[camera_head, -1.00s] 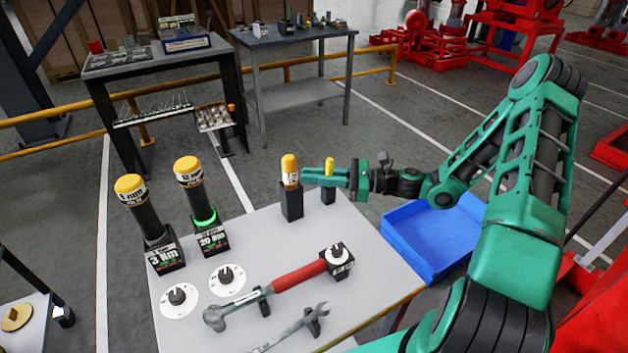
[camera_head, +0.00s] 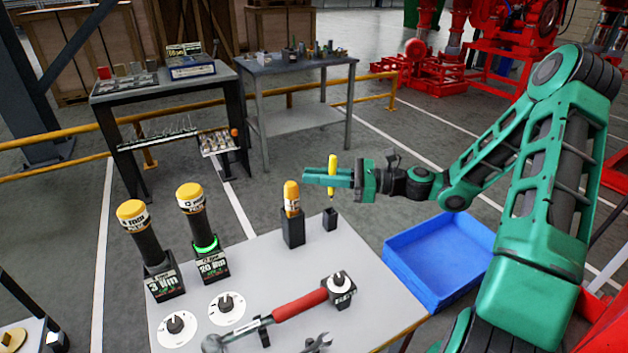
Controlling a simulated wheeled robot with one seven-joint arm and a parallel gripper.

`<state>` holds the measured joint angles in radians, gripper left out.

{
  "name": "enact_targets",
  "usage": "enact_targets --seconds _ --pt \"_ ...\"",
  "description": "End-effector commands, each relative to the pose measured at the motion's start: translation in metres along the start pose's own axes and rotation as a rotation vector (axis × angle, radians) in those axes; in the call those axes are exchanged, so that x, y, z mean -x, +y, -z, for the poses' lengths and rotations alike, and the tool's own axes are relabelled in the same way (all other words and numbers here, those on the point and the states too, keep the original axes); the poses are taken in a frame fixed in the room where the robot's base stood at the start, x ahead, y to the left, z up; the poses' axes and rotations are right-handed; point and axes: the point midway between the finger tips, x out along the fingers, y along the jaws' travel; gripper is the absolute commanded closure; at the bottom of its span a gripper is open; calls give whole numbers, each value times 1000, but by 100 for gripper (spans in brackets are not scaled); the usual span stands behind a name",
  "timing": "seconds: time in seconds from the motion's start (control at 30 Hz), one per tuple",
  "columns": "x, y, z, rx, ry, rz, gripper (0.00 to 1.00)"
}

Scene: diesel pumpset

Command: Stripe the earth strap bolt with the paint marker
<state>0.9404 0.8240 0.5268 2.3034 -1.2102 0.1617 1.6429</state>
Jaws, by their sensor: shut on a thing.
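My gripper (camera_head: 330,178) is shut on a thin yellow paint marker (camera_head: 332,164) and holds it upright. I cannot pick out the earth strap bolt in this view.
Two black-handled tools with yellow caps (camera_head: 132,212) (camera_head: 190,196) stand at the table's left. A red-handled wrench (camera_head: 290,307) lies on the table (camera_head: 262,262). A blue bin (camera_head: 440,252) is at the right. Red machinery (camera_head: 515,35) stands behind.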

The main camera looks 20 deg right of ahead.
Motion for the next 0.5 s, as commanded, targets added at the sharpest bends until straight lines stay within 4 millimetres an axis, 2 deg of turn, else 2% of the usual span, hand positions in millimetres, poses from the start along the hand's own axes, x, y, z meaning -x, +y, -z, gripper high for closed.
enact_targets --seconds 0.1,0.13,0.17,0.2,0.5 --pt "0 0 0 0 0 0 100" --pt "0 0 0 0 0 0 91" --pt "0 0 0 0 0 0 99" --pt "0 0 0 0 0 0 100" --pt "0 0 -9 3 0 1 100"
